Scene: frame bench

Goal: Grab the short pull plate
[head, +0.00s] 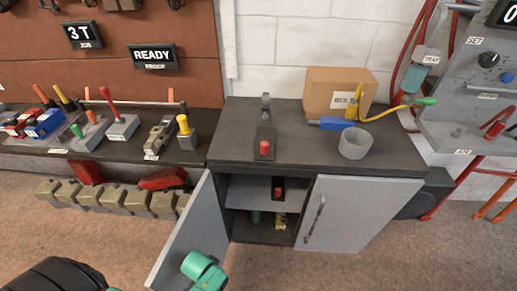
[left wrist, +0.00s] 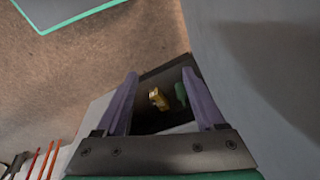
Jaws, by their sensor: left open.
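No part is clearly marked as the short pull plate. A small dark upright piece with a red knob (head: 278,190) stands on the cabinet's shelf; a taller grey piece on a dark base with a red knob (head: 265,130) is on the cabinet top. A small yellow piece (head: 281,222) stands on the cabinet floor, beside a green one (head: 256,216). In the left wrist view, the yellow piece (left wrist: 158,98) shows beyond and between the fingers of my left gripper (left wrist: 160,70), which is open and empty. My right gripper is not in view.
A cardboard box (head: 340,92), blue tool (head: 331,124) and grey cup (head: 355,143) are on top. A tool bench stands to the left.

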